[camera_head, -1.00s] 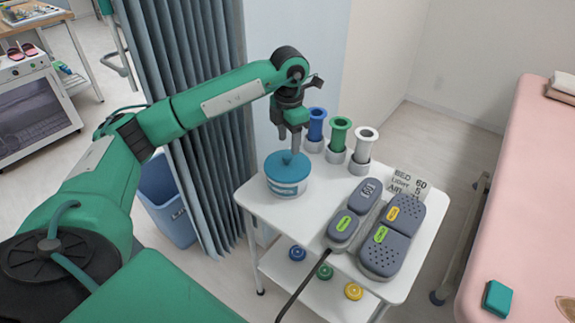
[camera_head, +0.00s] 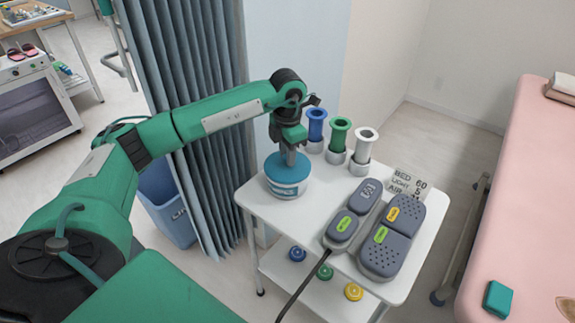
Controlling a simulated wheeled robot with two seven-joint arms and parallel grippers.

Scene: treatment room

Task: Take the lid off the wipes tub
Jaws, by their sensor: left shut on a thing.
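The wipes tub (camera_head: 287,188) is white with a printed band and stands upright on the near left part of the white trolley top. Its blue lid (camera_head: 276,168) sits on the tub; no gap shows between them. My left gripper (camera_head: 291,161) points down from above and is shut on the lid at its top middle. The exact grip is partly hidden by the fingers. My right gripper is not in view.
Blue, green and white cups (camera_head: 338,138) stand along the trolley's back edge. Grey remote-like controls (camera_head: 392,235) with a cable fill its right side. A pink bed (camera_head: 530,190) is to the right, a pleated curtain (camera_head: 195,110) to the left.

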